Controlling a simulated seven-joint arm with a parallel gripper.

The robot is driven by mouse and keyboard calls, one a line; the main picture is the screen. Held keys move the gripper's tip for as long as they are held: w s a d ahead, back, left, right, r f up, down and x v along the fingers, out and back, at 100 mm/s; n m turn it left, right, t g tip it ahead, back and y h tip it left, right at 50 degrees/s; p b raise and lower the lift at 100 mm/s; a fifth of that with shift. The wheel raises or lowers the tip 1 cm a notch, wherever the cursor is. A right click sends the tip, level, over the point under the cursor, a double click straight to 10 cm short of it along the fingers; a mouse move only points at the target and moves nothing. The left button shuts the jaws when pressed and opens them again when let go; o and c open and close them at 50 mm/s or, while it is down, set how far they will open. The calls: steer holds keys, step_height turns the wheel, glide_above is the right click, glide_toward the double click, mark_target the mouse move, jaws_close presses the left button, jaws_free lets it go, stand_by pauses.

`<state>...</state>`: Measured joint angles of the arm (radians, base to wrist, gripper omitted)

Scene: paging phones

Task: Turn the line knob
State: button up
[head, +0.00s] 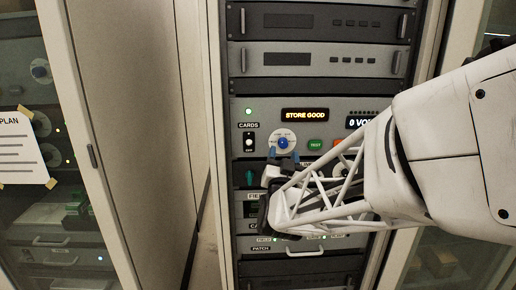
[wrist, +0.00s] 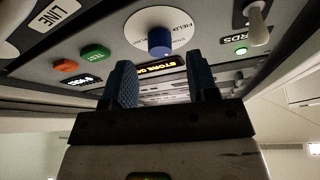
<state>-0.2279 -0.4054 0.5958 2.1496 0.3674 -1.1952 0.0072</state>
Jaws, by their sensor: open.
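A LINE label (wrist: 55,13) shows at the upper left of the wrist view, with part of a pale rounded shape (wrist: 18,12) beside it, cut off by the edge; I cannot tell if it is the line knob. In the head view my arm hides that side of the panel. A blue knob (head: 282,142) on a white dial (head: 289,132) faces my gripper (head: 283,158); the wrist view shows this blue knob (wrist: 160,41) with FIELD on its dial. My gripper (wrist: 163,78) is open and empty, its two blue fingers just short of the blue knob.
A green TEST button (head: 316,144) and an orange button (head: 340,145) are right of the blue knob. The CARDS switch (head: 249,141) is left of it. Displays read STORE GOOD (head: 305,114) and 0 VOL (head: 362,122), partly covered. Rack units fill above and below.

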mark_target(284, 146)
steer(key=shift+x, duration=1.65)
steer(key=shift+c, duration=0.4)
steer(key=c, duration=0.8)
steer(key=shift+c, duration=0.2)
steer(key=shift+n+y, duration=0.4)
steer(key=shift+n, duration=0.3)
steer(key=n+y, duration=0.2)
steer(key=n, duration=0.2)
steer(key=n+y, duration=0.2)
steer(key=n, duration=0.1)
steer(key=shift+d+n, duration=0.2)
steer(key=shift+n, duration=0.2)
steer(key=n+y, duration=0.2)
steer(key=n, duration=0.2)
steer(key=n+g+y, duration=0.1)
steer(key=n+y, duration=0.1)
steer(key=n, duration=0.2)
steer(key=shift+d+n+g, duration=0.1)
steer(key=shift+n+g, duration=0.2)
